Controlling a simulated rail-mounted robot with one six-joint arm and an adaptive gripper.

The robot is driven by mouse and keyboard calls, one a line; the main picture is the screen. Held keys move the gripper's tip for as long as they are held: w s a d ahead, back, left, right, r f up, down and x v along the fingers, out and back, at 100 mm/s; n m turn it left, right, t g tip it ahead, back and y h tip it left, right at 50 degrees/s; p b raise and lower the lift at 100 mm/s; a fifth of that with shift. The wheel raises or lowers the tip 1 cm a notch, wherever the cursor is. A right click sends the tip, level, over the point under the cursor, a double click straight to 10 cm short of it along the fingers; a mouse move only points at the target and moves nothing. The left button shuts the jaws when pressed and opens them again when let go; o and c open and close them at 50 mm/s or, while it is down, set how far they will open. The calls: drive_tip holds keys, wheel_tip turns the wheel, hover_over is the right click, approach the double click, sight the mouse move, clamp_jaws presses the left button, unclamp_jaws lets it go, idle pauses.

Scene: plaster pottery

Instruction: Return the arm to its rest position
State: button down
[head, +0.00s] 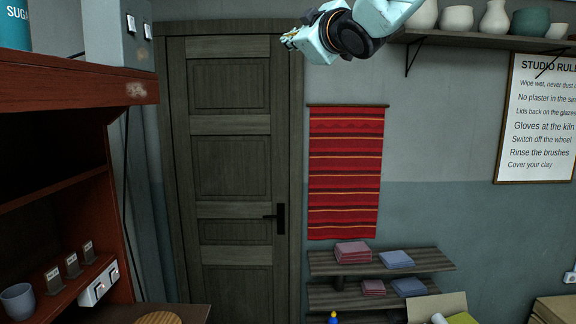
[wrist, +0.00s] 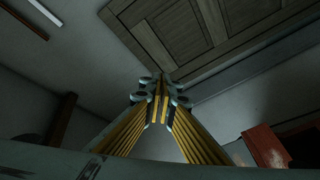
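My gripper (head: 290,40) is raised high at the top of the head view, in front of the upper right part of the door frame. It points left, and my arm comes in from the top right. In the wrist view the two fingers of my gripper (wrist: 160,97) meet at their tips, with nothing visible between them. The wrist view looks up toward the door and the ceiling.
A dark wooden door (head: 232,160) stands behind. A red striped hanging (head: 346,172) is on the wall. A shelf with pots (head: 457,19) is at the upper right. A wooden cabinet (head: 70,90) stands at the left. Space around my gripper looks free.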

drive_tip(key=s+d+f+m+g+h+b, duration=0.25)
drive_tip(key=s+d+f+m+h, duration=0.2)
drive_tip(key=s+d+f, duration=0.8)
drive_tip(key=s+d+f+m+g+h+b, duration=0.25)
drive_tip(key=s+d+f+m+h, duration=0.2)
drive_tip(key=s+d+f, duration=0.75)
drive_tip(key=s+a+f+m+g+b, duration=0.2)
drive_tip(key=s+f+m+g, duration=0.1)
drive_tip(key=s+f, duration=1.3)
drive_tip(key=s+a+f+m+g+b, duration=0.2)
drive_tip(key=s+f+g, duration=0.3)
drive_tip(key=s+f, duration=1.2)
drive_tip(key=s, duration=0.3)
drive_tip(key=shift+s+f+m+y, duration=0.15)
drive_tip(key=shift+s+m+y, duration=0.2)
drive_tip(key=shift+m+y, duration=0.05)
drive_tip(key=shift+w, duration=0.1)
